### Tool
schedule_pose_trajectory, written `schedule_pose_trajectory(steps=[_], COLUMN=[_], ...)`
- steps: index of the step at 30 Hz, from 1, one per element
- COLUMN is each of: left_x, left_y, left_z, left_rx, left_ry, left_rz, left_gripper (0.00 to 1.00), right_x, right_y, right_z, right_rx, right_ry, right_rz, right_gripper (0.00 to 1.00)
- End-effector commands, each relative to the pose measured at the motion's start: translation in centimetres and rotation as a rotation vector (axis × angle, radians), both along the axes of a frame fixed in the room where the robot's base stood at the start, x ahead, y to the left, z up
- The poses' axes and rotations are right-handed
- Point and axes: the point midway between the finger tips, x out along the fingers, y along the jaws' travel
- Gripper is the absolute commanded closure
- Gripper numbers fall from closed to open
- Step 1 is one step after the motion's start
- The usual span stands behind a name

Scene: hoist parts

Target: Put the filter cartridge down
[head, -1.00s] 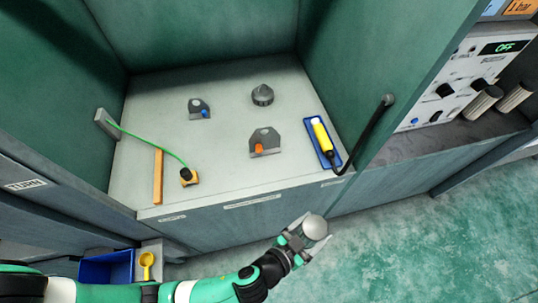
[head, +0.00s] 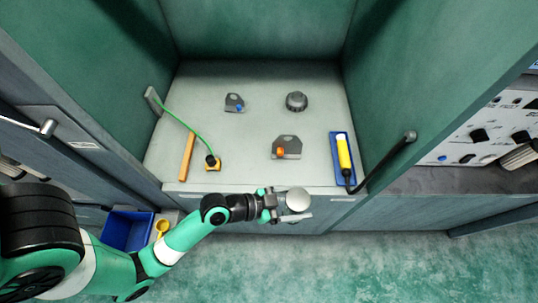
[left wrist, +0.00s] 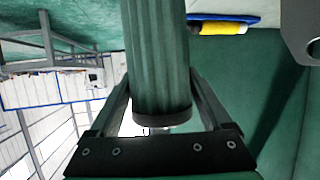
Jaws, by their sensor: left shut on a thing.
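The filter cartridge shows its pale round end (head: 298,200) in the head view. In the left wrist view it is a long ribbed cylinder (left wrist: 158,60) with a dark rim at its near end. My left gripper (head: 284,207) is shut on it, with one finger on each side of the cylinder. The gripper and cartridge are in front of the bench's front edge, apart from the items on the bench. The cartridge's lower part is hidden in the head view. My right gripper is in neither view.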

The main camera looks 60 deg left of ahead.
Motion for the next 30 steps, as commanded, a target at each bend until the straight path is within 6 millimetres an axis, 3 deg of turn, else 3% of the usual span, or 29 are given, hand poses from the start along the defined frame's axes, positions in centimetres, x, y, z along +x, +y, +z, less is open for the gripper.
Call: schedule_pose_trajectory(steps=[1, 6, 12, 15, 18, 23, 26, 30], left_x=[-0.7, -4.1, -9.6, -11.9, -13.3, -14.0, -13.6, -11.5], left_y=[2.6, 10.4, 18.4, 21.0, 22.4, 23.1, 23.0, 22.9], left_z=[2.6, 7.2, 10.8, 11.6, 11.8, 11.7, 11.3, 9.8], left_rx=[0.000, 0.000, -0.001, -0.001, 0.000, -0.001, 0.002, 0.006], left_ry=[-0.002, 0.000, 0.000, 0.000, 0.001, 0.000, 0.001, -0.004], left_rz=[0.056, 0.264, 0.556, 0.662, 0.723, 0.751, 0.744, 0.736], left_gripper=[0.93, 0.93, 0.93, 0.93, 0.93, 0.93, 0.93, 0.93], right_x=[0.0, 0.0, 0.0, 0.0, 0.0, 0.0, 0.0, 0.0], right_y=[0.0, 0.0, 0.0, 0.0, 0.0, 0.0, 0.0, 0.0], right_z=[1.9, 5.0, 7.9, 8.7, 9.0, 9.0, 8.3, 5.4], right_rx=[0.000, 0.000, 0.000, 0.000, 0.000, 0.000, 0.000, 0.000], right_ry=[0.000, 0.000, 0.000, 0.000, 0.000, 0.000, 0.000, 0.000], right_rz=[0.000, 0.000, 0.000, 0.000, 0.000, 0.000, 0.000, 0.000], right_gripper=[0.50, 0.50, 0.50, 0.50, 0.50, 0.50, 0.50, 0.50])
